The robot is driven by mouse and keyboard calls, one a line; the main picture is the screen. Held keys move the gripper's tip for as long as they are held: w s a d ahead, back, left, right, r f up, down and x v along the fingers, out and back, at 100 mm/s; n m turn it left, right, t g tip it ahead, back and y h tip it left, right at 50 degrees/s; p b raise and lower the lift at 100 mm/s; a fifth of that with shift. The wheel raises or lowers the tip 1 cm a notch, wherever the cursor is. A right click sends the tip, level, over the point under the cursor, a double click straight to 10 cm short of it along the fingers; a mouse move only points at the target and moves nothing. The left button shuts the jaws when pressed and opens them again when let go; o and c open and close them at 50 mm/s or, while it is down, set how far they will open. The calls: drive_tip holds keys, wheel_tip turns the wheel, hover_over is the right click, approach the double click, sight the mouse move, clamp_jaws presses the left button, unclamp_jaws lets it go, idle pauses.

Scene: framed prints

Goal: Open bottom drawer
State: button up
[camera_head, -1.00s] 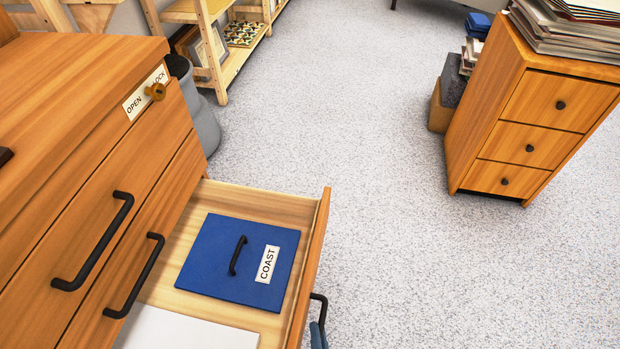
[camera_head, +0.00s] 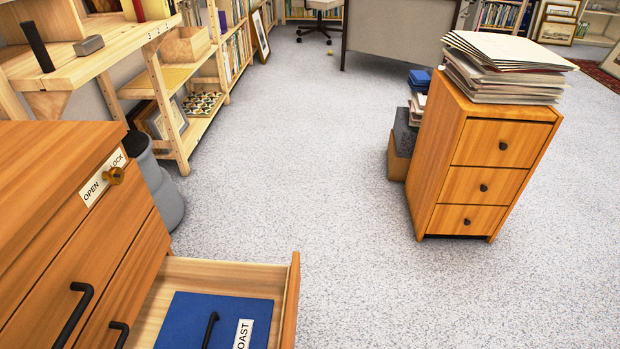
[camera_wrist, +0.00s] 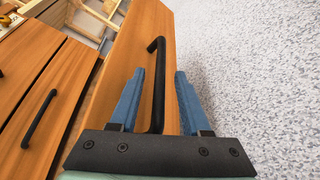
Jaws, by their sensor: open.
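The wooden cabinet (camera_head: 40,180) stands at the left in the head view, with black bar handles on its fronts. Its bottom drawer (camera_head: 292,300) is pulled out, and a blue panel (camera_head: 190,320) with a black handle and a partly cut-off label lies inside. In the wrist view the drawer front (camera_wrist: 130,60) carries a black bar handle (camera_wrist: 158,85). My gripper (camera_wrist: 167,75) is open, its two blue fingers on either side of this handle. I cannot tell whether they touch it. My gripper is out of the head view.
A small three-drawer cabinet (camera_head: 490,160) with stacked papers (camera_head: 505,70) stands at the right. A grey bin (camera_head: 158,190) and wooden shelves (camera_head: 185,75) are beyond the cabinet at the left. The speckled floor (camera_head: 300,170) between is clear.

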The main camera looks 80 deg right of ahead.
drive_tip(key=p+v, duration=0.2)
drive_tip(key=v, duration=0.8)
drive_tip(key=shift+a, duration=0.2)
drive_tip(key=shift+s+r, duration=0.1)
drive_tip(key=shift+r, duration=0.05)
